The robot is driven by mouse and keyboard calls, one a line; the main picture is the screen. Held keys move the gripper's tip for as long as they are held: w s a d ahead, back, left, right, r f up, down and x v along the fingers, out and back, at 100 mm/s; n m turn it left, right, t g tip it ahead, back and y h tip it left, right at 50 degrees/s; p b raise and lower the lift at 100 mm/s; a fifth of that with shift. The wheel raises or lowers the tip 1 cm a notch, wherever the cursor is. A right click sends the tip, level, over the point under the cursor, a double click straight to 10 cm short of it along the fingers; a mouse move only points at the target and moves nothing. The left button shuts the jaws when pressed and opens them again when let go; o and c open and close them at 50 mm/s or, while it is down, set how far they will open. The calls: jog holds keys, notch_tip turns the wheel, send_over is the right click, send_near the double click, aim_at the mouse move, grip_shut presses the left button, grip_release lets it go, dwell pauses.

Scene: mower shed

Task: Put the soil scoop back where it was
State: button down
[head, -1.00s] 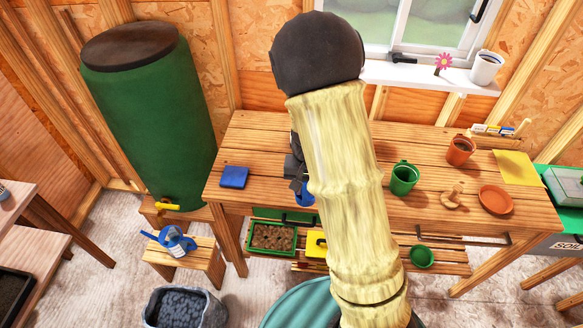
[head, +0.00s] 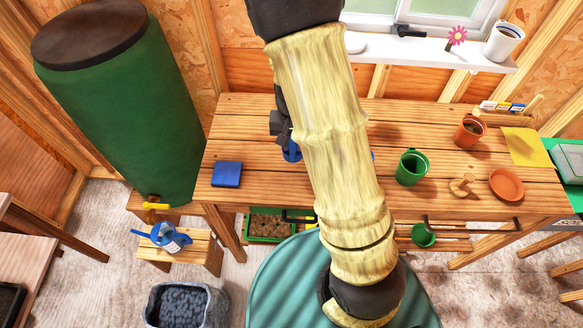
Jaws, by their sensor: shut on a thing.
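My gripper (head: 284,138) is over the left half of the potting bench (head: 250,125), largely hidden behind my own arm. It is shut on a blue thing (head: 291,153), which looks like the soil scoop. Only small blue bits of it show on either side of my arm, so its shape and tilt are hidden. I cannot tell whether it touches the bench top. A flat blue object (head: 227,174) lies on the bench to the left of my gripper.
On the bench right of my arm stand a green pot (head: 411,167), a terracotta pot (head: 469,131), a wooden dibber (head: 462,185) and a terracotta saucer (head: 506,184). A green barrel (head: 125,110) stands left. A soil tray (head: 268,226) sits below. The bench's left end is mostly clear.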

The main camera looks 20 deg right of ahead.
aim_at(293, 162)
jog(key=shift+s, duration=0.1)
jog(key=shift+f+p, duration=0.3)
jog(key=shift+f, duration=2.6)
jog(key=shift+f, duration=2.1)
jog(key=shift+f, duration=0.1)
jog(key=c, duration=1.2)
grip_release()
notch_tip(293, 162, up, 12)
jog(key=shift+r, duration=0.15)
